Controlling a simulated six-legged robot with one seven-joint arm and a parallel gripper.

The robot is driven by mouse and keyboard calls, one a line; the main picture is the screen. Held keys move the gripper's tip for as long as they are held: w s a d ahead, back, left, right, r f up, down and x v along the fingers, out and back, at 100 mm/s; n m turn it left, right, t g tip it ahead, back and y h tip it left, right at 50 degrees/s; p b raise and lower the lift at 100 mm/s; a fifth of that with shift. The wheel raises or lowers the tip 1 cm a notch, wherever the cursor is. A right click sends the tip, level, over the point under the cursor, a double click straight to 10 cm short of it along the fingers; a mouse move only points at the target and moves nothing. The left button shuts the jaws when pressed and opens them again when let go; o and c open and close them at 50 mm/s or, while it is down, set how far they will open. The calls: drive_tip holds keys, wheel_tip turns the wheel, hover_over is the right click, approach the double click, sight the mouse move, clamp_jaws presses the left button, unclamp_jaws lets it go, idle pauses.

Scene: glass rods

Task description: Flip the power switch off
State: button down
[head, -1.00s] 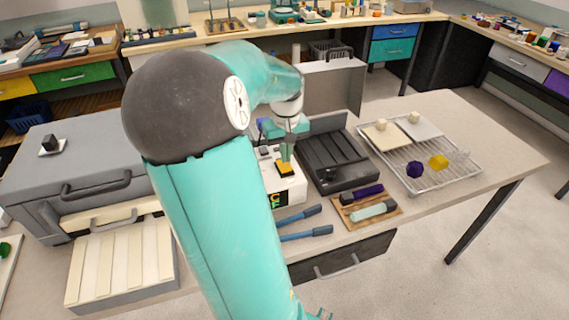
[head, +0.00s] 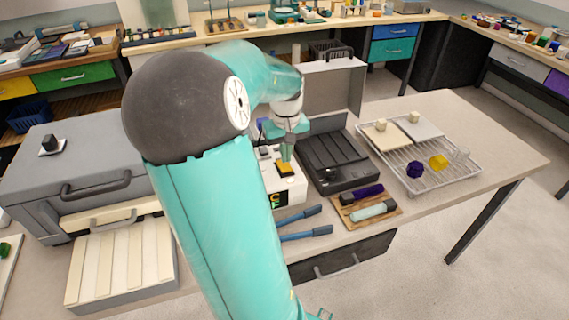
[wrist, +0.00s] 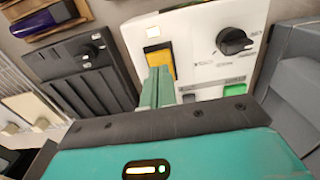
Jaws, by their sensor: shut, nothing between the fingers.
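A white control box (head: 290,190) stands on the bench under my gripper, with a small lit display on its front. In the wrist view its panel (wrist: 205,25) carries an orange-yellow rocker switch (wrist: 158,56), with a pale lit square beside it. The switch also shows in the head view (head: 285,169). My gripper (head: 285,163) points down over this switch with its fingers shut and empty. In the wrist view the fingertips (wrist: 158,72) overlap the switch's near edge; whether they touch it I cannot tell. The rocker's tilt is partly hidden.
The panel also has a black knob (wrist: 234,41) and a green button (wrist: 235,90). A dark grey unit (head: 335,160) stands close to the box's right. Two blue-handled tools (head: 305,234) lie in front. A grey case (head: 75,175) is at left, a wire rack (head: 440,170) at right.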

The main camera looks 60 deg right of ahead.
sight(286, 167)
drive_tip(key=shift+f, duration=1.35)
idle(0.9)
drive_tip(key=shift+r, duration=3.5)
